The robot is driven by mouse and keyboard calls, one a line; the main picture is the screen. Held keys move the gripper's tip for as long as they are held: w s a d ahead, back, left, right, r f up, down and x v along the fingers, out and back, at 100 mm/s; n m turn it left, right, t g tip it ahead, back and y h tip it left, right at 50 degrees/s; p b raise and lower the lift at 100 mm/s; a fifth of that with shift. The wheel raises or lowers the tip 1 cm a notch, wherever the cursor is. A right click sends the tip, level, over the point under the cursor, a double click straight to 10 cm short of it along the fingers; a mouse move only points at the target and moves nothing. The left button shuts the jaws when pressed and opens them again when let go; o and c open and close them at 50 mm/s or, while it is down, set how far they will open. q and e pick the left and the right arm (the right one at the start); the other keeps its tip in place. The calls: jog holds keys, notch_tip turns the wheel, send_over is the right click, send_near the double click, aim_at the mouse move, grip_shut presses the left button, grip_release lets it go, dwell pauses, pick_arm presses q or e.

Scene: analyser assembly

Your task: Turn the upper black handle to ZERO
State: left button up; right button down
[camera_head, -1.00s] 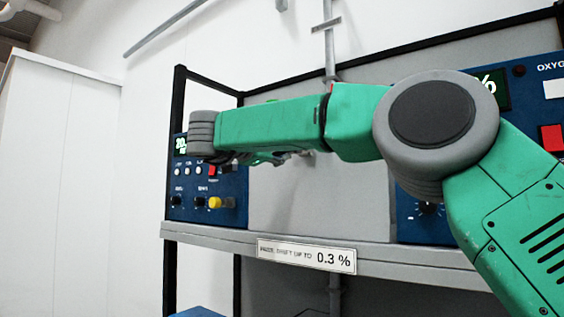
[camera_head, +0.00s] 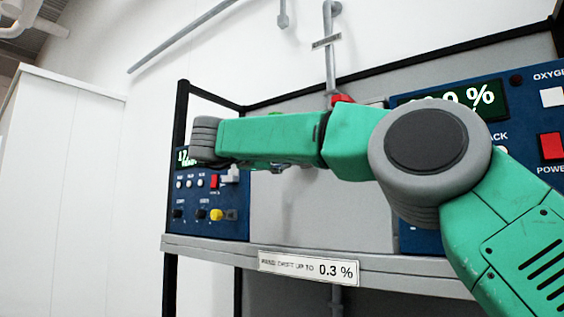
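No upper black handle can be clearly picked out; my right arm covers the middle of the wall panel. Below the forearm some small metal parts (camera_head: 278,167) show, too hidden to identify. A red part (camera_head: 341,100) peeks out above the arm. My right arm comes in from the right and reaches across to the left panel; its gripper is hidden. My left gripper is not in view.
A smaller blue panel (camera_head: 209,229) at the left has a display, black knobs and a yellow knob (camera_head: 216,214). A grey shelf edge (camera_head: 200,246) with a "0.3 %" label (camera_head: 308,267) runs below. A white cabinet (camera_head: 60,180) stands far left.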

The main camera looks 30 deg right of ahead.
jog(key=shift+w+f, duration=0.1)
jog(key=c, duration=1.6)
grip_release()
jog(key=shift+o, duration=0.3)
jog(key=shift+w, duration=0.2)
jog(key=shift+s, duration=0.15)
jog(key=v, duration=1.2)
jog(key=shift+d+f, duration=0.1)
jog(key=shift+f, duration=0.05)
